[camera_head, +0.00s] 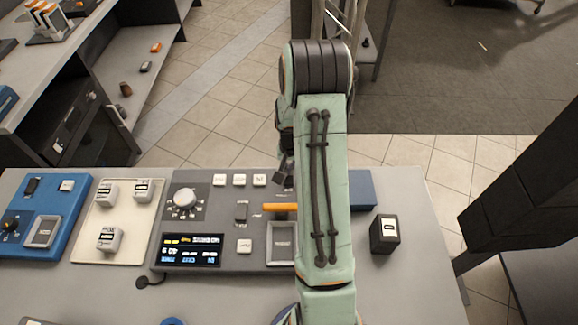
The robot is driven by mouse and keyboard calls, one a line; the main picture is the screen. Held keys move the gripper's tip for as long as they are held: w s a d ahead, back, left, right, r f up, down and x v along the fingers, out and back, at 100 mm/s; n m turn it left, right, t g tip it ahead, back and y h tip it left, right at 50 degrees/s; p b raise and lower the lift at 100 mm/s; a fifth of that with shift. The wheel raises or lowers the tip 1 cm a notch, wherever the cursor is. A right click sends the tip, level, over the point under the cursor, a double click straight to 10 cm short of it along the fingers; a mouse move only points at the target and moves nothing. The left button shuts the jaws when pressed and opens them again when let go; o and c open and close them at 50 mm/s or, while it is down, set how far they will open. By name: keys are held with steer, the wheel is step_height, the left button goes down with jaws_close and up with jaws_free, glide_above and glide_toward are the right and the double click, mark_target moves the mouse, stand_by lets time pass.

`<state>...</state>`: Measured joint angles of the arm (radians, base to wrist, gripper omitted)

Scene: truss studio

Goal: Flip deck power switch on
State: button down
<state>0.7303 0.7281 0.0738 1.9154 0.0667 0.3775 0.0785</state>
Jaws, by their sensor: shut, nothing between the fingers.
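The grey deck (210,262) lies on the table with a lit display (192,250), a silver knob (184,199) and several white buttons. A small dark switch (241,212) stands on it between the knob and an orange handle (281,207). Its label is too small to read, so I cannot tell if it is the power switch or which way it is set. My gripper (283,177) is shut and empty, over the deck's back edge, right of the white buttons and behind the orange handle. My arm hides the deck's right part.
A blue panel (62,215) and a cream tray with white blocks (88,243) lie left of the deck. A black box (384,233) stands to the right on the bare table (410,285). A blue block (362,190) is partly behind my arm. A dark post (530,190) rises at right.

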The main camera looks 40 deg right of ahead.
steer(key=shift+s+a+r, duration=0.2)
steer(key=shift+s+a, duration=0.15)
steer(key=shift+s, duration=0.05)
steer(key=shift+r, duration=0.1)
step_height(320, 180, up, 14)
steer(key=w+d, duration=0.1)
steer(key=shift+w, duration=0.15)
stand_by(0.3)
stand_by(0.4)
